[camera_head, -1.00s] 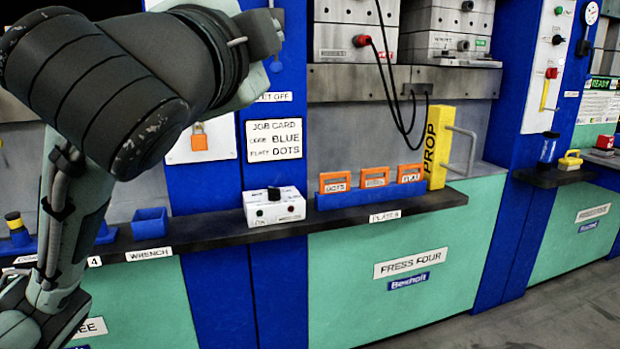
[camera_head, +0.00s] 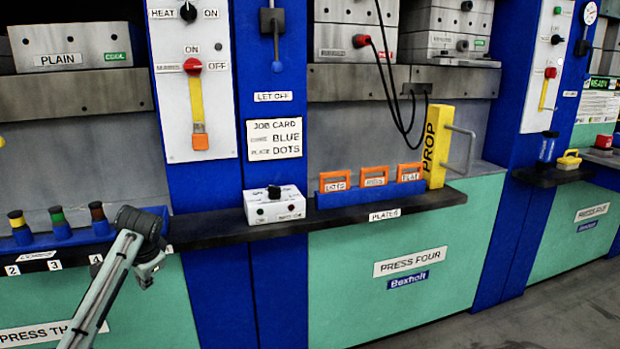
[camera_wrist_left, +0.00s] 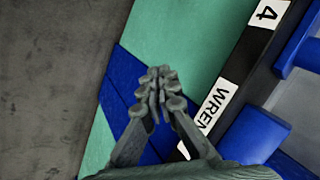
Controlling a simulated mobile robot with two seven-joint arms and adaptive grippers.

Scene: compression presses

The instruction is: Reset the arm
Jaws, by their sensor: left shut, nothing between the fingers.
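My left arm comes in from the lower left of the head view. My left gripper (camera_head: 146,276) hangs low in front of the ledge, by the teal front of the left press. In the left wrist view its fingers (camera_wrist_left: 160,82) are closed together with nothing between them. Below the fingers in that view are the blue and teal press front and the grey floor. My right gripper does not show.
The dark ledge (camera_head: 215,229) runs close by, with a white switch box (camera_head: 274,207), a blue rack of orange-handled plates (camera_head: 372,195) and a yellow prop (camera_head: 437,146). Several dark-topped pieces (camera_head: 58,221) stand in blue holders at left. Grey floor (camera_wrist_left: 50,80) is clear.

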